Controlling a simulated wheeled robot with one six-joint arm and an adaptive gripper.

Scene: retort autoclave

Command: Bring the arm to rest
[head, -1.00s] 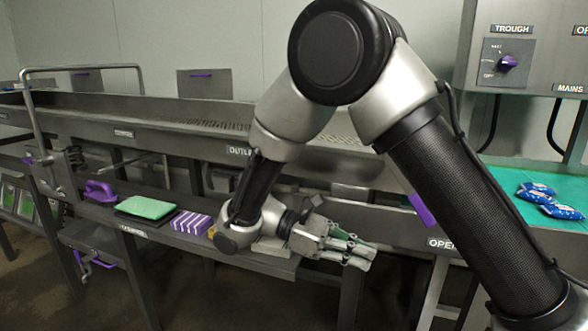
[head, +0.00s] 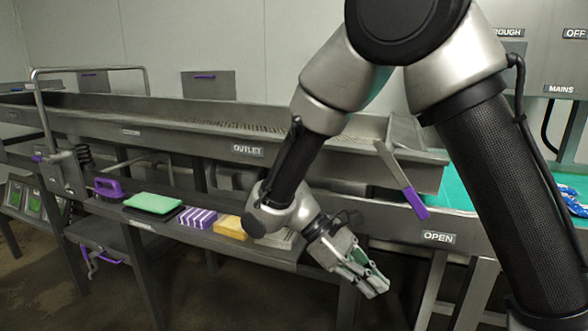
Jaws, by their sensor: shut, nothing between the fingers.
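My arm crosses the right half of the head view, bent at a large black joint at the top. My gripper (head: 376,289) hangs in front of the shelf's right end, its fingers together and pointing down to the right. Nothing shows between the fingers. It looks clear of the shelf and the legs, though the exact gap in depth cannot be told.
The shelf holds a purple-handled tool (head: 107,188), a green pad (head: 153,203), a striped purple block (head: 197,217) and a yellow sponge (head: 231,228). A long metal trough (head: 190,127) runs behind. A purple-handled lever (head: 414,202) is near the OPEN label (head: 438,237). Blue packets (head: 574,203) lie on green at right.

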